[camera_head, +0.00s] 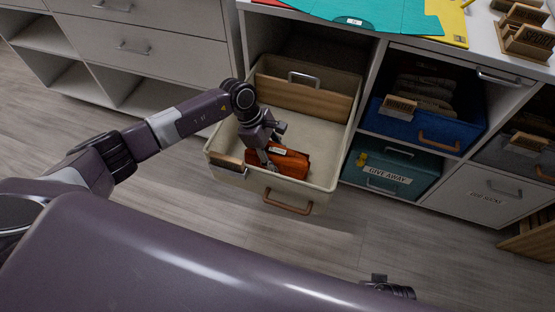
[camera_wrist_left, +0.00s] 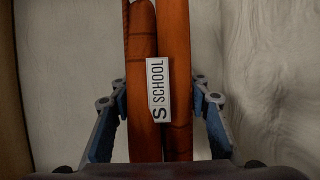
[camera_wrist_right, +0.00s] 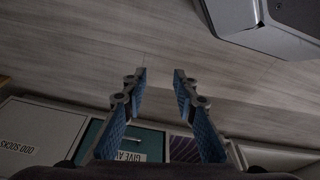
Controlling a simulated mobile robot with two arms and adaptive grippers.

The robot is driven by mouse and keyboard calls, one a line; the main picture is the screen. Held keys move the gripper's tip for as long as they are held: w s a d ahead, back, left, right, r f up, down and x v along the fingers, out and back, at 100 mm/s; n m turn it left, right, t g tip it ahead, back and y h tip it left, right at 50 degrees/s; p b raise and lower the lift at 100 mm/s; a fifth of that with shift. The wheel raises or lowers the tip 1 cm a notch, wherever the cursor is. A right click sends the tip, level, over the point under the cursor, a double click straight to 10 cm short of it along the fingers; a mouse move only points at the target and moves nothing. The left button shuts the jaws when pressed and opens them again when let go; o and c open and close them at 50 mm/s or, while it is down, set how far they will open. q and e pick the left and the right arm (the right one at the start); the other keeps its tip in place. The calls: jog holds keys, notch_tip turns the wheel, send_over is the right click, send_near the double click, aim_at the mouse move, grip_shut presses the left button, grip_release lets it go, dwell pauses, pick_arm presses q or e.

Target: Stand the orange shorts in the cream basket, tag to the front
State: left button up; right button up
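The cream basket (camera_head: 322,185) is pulled out of its cubby, with a brown handle on its front. The folded orange shorts (camera_head: 290,162) are inside it, near the front wall. In the left wrist view the shorts (camera_wrist_left: 175,40) show as upright folds, with a white tag (camera_wrist_left: 157,88) reading "S SCHOOL". My left gripper (camera_head: 270,152) is down in the basket. Its fingers (camera_wrist_left: 160,88) are on both sides of the shorts, close against them. My right gripper (camera_wrist_right: 159,72) is open and empty above the floor, outside the basket.
A wooden board (camera_head: 300,97) crosses the back of the basket. A blue bin (camera_head: 415,128) and a teal GIVE AWAY bin (camera_head: 385,170) sit in cubbies to the right. Teal (camera_head: 375,12) and yellow (camera_head: 452,22) items lie on the shelf top. The floor in front is clear.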

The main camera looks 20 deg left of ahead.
pick_arm(q)
jog(key=shift+o, duration=1.3)
pick_arm(e)
jog(key=shift+s, duration=0.1)
pick_arm(q)
jog(key=shift+r, duration=0.15)
jog(key=p+v, duration=0.1)
jog(key=v, duration=1.1)
pick_arm(e)
jog(key=f, duration=0.1)
jog(key=s+f, duration=0.2)
jog(key=f, duration=0.1)
jog(key=shift+s+d, duration=0.1)
jog(key=shift+d, duration=0.1)
